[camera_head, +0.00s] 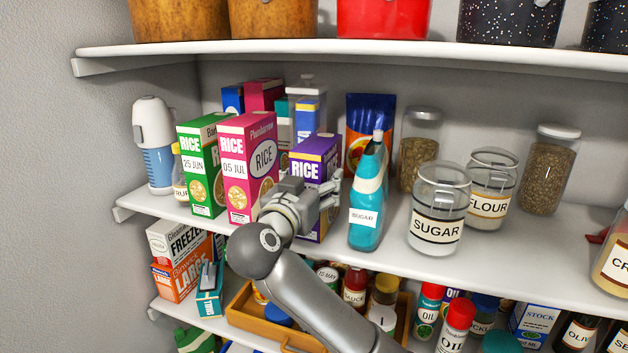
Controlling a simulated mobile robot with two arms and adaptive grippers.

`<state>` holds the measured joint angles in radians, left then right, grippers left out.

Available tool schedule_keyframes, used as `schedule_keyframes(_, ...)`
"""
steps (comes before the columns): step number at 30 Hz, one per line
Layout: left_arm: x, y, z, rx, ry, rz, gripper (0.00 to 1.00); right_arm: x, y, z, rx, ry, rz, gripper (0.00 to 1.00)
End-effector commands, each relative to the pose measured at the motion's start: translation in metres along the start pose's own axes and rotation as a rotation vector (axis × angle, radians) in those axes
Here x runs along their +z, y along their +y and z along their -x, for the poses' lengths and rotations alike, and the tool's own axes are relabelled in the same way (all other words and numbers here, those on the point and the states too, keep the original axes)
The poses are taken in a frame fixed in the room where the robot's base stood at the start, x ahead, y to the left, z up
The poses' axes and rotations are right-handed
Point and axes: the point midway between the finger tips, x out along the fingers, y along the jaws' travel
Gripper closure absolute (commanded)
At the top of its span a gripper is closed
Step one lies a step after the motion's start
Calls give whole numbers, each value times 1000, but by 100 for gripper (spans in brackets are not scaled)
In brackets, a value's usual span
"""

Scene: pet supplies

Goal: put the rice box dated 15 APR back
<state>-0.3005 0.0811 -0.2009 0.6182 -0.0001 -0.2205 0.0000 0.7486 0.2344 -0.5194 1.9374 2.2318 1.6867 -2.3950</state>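A purple rice box (310,165) stands upright on the middle shelf, to the right of a pink rice box (250,160) labelled 05 JUL and a green rice box (203,165) labelled 25 JUN. My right gripper (318,203) is in front of the purple box and covers its middle, where a date would show. No 15 APR label is readable. I cannot tell whether the fingers touch or hold the purple box. My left gripper is not in view.
A teal sugar bag (367,205) stands close to the right of the purple box. Glass jars labelled sugar (438,210) and flour (490,190) stand further right. More boxes are behind the rice. A wooden tray (265,328) is on the shelf below.

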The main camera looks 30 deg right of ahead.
Motion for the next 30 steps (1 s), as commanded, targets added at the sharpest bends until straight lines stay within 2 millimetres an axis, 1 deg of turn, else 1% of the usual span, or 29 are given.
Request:
schedule_keyframes(12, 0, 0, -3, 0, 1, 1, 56, -3, 0, 0, -1, 2, -2, 25)
schedule_keyframes(13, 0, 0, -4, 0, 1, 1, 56, -2, -1, 4, -3, 0, -2, 25)
schedule_keyframes(17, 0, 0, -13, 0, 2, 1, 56, 0, -1, 25, -5, -1, -6, 25)
schedule_keyframes(24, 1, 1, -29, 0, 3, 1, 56, 1, -1, 78, -6, -2, -5, 25)
schedule_keyframes(27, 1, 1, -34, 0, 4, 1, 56, 0, -1, 97, -5, -2, -5, 25)
schedule_keyframes(30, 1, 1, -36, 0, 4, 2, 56, -1, -1, 109, -3, -1, -3, 25)
